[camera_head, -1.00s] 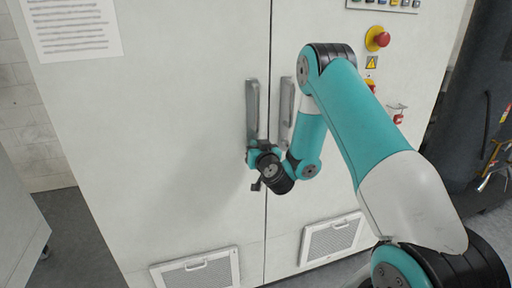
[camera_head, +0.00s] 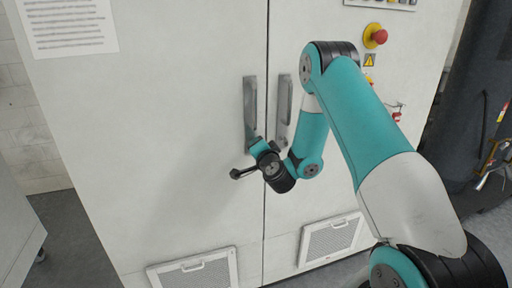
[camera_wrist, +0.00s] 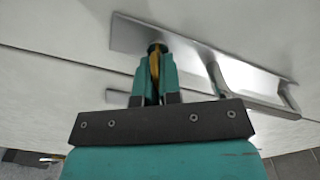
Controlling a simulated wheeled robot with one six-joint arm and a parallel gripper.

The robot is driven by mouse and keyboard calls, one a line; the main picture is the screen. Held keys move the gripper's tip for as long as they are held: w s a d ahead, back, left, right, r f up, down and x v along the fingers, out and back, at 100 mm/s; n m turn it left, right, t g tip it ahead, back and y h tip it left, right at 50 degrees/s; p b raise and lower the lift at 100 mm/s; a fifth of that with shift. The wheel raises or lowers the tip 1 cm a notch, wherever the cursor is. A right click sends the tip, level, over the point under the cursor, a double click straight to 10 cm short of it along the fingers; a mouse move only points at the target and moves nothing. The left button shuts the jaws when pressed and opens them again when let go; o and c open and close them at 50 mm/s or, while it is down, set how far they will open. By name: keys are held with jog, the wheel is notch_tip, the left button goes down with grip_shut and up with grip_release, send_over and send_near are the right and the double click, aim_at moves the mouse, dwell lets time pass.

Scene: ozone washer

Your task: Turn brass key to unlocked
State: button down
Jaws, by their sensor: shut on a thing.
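The brass key (camera_wrist: 154,68) shows in the wrist view as a thin yellow-brown strip between the fingers of my gripper (camera_wrist: 156,72). The gripper is shut on it. The far end of the key meets a dark round lock (camera_wrist: 157,47) on a metal handle plate (camera_wrist: 128,36). The fingers hide most of the key, so its exact angle is hard to tell. In the head view my gripper (camera_head: 254,143) is at the lower end of the left door's handle plate (camera_head: 250,105). The key is too small or hidden there.
The plate carries a raised bar handle (camera_wrist: 250,82) beside my fingers. A second handle (camera_head: 284,100) is on the right door, close to my wrist. Vent grilles (camera_head: 195,272) sit low on the doors. A red emergency button (camera_head: 380,36) is at upper right.

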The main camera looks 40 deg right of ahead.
jog(key=m, duration=0.4)
jog(key=m+b, duration=0.1)
jog(key=m, duration=0.1)
jog(key=shift+d+f, duration=0.15)
jog(key=shift+f, duration=0.15)
dwell(0.4)
jog(key=c, duration=1.3)
grip_release()
